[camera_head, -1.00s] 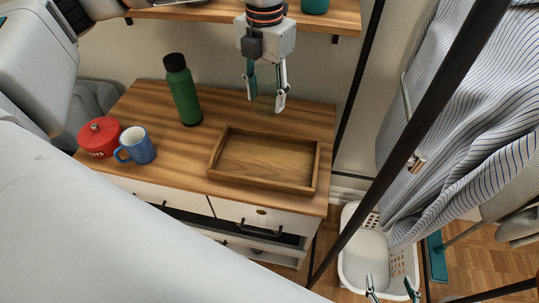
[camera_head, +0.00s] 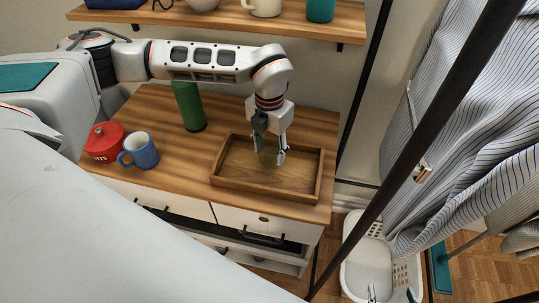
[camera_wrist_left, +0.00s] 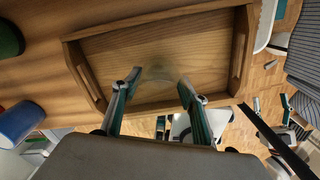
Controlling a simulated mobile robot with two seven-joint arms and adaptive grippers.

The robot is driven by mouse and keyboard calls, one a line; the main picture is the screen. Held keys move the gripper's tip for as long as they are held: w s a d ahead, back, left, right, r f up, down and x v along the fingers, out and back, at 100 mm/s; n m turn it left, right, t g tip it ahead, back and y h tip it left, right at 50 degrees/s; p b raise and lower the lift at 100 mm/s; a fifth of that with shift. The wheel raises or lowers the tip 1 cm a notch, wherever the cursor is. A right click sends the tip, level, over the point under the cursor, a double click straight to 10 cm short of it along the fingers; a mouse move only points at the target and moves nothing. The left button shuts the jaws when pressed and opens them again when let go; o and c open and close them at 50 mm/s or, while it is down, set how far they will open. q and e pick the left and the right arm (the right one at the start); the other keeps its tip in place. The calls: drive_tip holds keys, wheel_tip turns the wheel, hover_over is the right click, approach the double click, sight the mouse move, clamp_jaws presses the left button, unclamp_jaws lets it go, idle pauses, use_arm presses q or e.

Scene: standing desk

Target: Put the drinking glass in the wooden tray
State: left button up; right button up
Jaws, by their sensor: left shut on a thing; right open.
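The drinking glass (camera_head: 268,158) is clear and faint, held between the fingers of my left gripper (camera_head: 269,151). The left gripper points down over the wooden tray (camera_head: 290,180), within its outline. In the left wrist view the glass (camera_wrist_left: 160,73) shows as a pale round shape between the two fingertips, against the tray floor (camera_wrist_left: 205,45). I cannot tell whether its base touches the tray. The tray is otherwise empty. My right gripper (camera_head: 391,294) shows only by its fingertips at the bottom edge, apart and empty, near the laundry basket.
A green bottle (camera_head: 188,108) stands behind my left arm. A shelf (camera_head: 220,22) with cups hangs above. A dark post (camera_head: 428,125) and white basket (camera_head: 365,268) are at the right.

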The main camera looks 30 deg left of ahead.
use_arm(q)
drive_tip(key=shift+f, duration=1.3)
drive_tip(key=shift+f, duration=0.1)
drive_tip(key=o, duration=1.3)
drive_tip(key=shift+c, duration=0.2)
wheel_tip(320, 180, up, 12)
